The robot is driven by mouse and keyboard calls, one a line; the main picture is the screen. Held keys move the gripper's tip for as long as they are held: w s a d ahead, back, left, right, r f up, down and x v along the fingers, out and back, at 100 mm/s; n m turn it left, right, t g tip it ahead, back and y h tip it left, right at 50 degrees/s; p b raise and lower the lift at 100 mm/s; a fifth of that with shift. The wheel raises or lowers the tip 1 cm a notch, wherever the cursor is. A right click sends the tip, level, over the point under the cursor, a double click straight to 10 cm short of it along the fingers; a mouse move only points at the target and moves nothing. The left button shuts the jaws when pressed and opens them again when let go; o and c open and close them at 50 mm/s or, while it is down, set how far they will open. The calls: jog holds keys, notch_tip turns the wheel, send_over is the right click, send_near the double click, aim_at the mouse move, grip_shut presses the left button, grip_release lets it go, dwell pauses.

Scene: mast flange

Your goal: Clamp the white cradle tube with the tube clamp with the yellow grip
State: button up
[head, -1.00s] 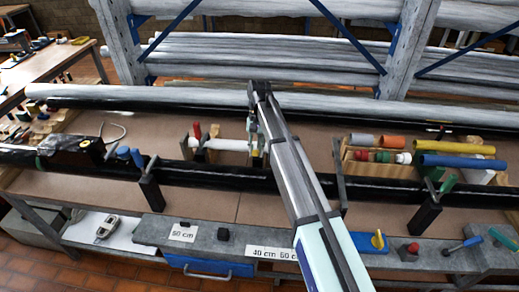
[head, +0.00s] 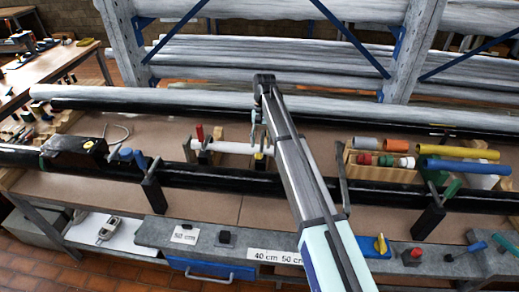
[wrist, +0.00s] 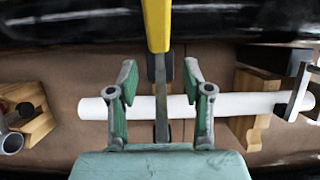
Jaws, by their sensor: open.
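The white cradle tube (wrist: 232,104) lies level across the wrist view, behind my fingers, on wooden supports. In the head view the tube (head: 233,147) lies on the bench, its right part near my arm. The tube clamp's yellow grip (wrist: 157,25) stands at the top middle of the wrist view, and its grey bar (wrist: 161,128) runs down across the tube. A bit of yellow also shows in the head view (head: 260,156), mostly behind my arm. My gripper (wrist: 161,85) is open, with one green-padded finger on each side of the bar. Contact is not visible, and the clamp's jaws are hidden.
A red-gripped clamp (head: 199,132) stands at the tube's left. Wooden racks with coloured tubes (head: 380,160) lie to the right. Black pipes run along the bench behind and in front. Blue-handled (head: 140,160) and green-handled (head: 452,187) clamps stand on the front pipe.

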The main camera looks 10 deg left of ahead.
aim_at(263, 131)
jog(key=w, duration=0.7)
jog(key=shift+w+a, duration=0.1)
jog(key=shift+a, duration=0.3)
